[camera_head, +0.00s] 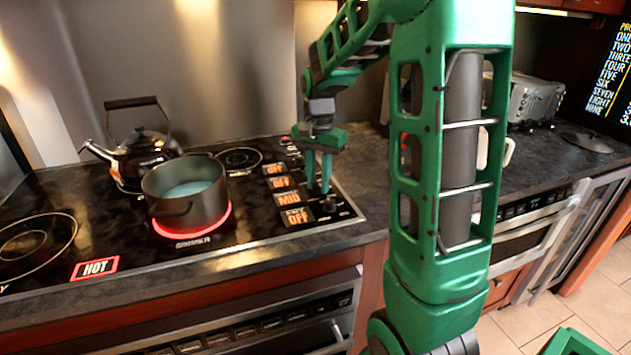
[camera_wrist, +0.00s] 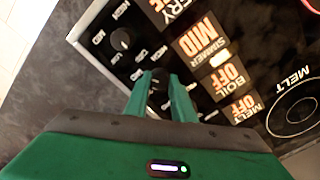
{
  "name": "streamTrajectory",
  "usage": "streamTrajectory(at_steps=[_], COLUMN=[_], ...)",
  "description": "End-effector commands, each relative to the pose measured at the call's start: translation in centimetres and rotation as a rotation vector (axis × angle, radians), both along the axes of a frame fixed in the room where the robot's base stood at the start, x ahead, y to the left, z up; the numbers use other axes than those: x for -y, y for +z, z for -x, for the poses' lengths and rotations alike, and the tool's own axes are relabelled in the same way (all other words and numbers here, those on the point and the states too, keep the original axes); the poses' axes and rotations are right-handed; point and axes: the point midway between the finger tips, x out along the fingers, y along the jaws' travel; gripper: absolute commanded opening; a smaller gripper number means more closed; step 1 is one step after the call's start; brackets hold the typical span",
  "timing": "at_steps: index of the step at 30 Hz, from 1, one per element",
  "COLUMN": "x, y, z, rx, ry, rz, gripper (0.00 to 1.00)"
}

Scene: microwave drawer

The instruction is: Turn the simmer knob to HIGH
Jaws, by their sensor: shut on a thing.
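My gripper (camera_head: 319,188) reaches down over the knob column at the right of the black cooktop (camera_head: 120,235). In the wrist view its two green fingers (camera_wrist: 162,84) are shut on the simmer knob (camera_wrist: 158,86), a small dark knob mostly hidden between them. The orange display beside it (camera_wrist: 203,38) reads MID over the word SIMMER. It also reads MID in the head view (camera_head: 288,198). The simmer burner ring (camera_head: 228,222) glows red under a dark pot (camera_head: 188,190).
A black kettle (camera_head: 146,155) stands behind the pot. A HOT sign (camera_head: 95,268) shows at the front left. A toaster (camera_head: 534,98) stands far right.

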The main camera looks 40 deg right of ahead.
Motion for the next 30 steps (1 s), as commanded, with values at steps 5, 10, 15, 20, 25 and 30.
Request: streamTrajectory(at_steps=[5,10,15,20,25,30], x=[-0.09,-0.10,-0.12,-0.14,-0.15,-0.16], y=[0.30,0.30,0.31,0.31,0.32,0.32], z=[-0.47,-0.48,-0.50,-0.52,-0.53,-0.53], rx=[0.014,0.014,0.015,0.015,0.015,0.015], ry=[-0.161,-0.322,-0.482,-0.628,-0.760,-0.863], rz=[0.002,0.001,0.000,-0.001,-0.002,-0.003], gripper=[0.00,0.00,0.00,0.00,0.00,0.00])
